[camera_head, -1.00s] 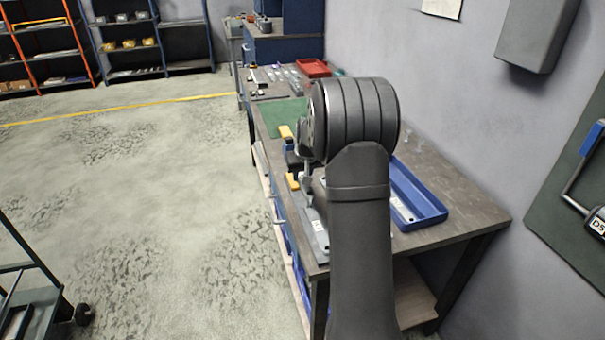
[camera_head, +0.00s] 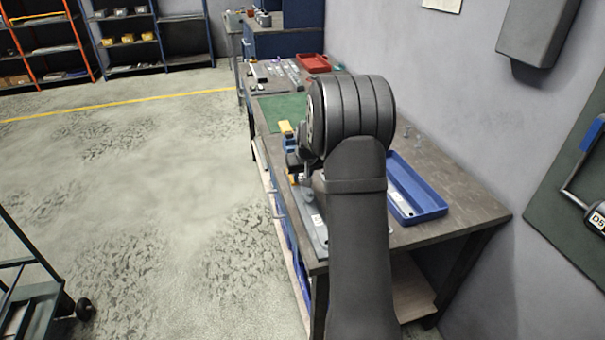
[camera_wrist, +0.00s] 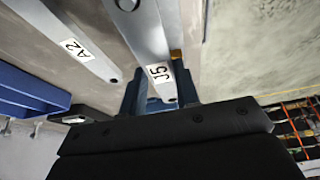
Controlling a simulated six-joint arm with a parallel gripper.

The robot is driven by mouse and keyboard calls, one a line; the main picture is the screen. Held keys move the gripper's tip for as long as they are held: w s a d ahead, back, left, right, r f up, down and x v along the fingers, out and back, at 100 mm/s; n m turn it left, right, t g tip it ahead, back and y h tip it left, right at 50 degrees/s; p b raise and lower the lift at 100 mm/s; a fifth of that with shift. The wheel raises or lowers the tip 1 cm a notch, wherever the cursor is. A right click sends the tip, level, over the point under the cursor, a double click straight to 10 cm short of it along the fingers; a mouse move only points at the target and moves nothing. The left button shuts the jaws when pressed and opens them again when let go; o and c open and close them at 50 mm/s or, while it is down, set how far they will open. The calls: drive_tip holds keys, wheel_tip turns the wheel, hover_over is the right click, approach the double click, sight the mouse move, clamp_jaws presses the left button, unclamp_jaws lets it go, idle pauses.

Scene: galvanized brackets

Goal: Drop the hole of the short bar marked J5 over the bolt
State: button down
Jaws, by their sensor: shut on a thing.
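The short bar marked J5 (camera_wrist: 152,50) is a grey metal bar with a white label in the wrist view. It runs from the top edge down to my gripper (camera_wrist: 165,92), which is shut on its near end. A dark hole shows in the bar at the top edge. A second grey bar, marked A2 (camera_wrist: 75,42), lies to its left with a hole near its end. In the head view my gripper (camera_head: 306,188) is mostly hidden behind my arm, low over the near end of the bench. I cannot make out the target bolt for certain.
A blue tray (camera_head: 437,210) holding a pale bar stands right of my arm on the bench (camera_head: 470,205). A green mat (camera_head: 280,112), a red tray (camera_head: 313,63) and small parts lie farther back. The wall is close on the right.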

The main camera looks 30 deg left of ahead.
drive_tip(key=shift+f, duration=0.6)
drive_tip(key=c, duration=1)
unclamp_jaws()
drive_tip(key=v, duration=1.7)
drive_tip(key=shift+d+r, duration=0.1)
drive_tip(key=shift+r, duration=0.1)
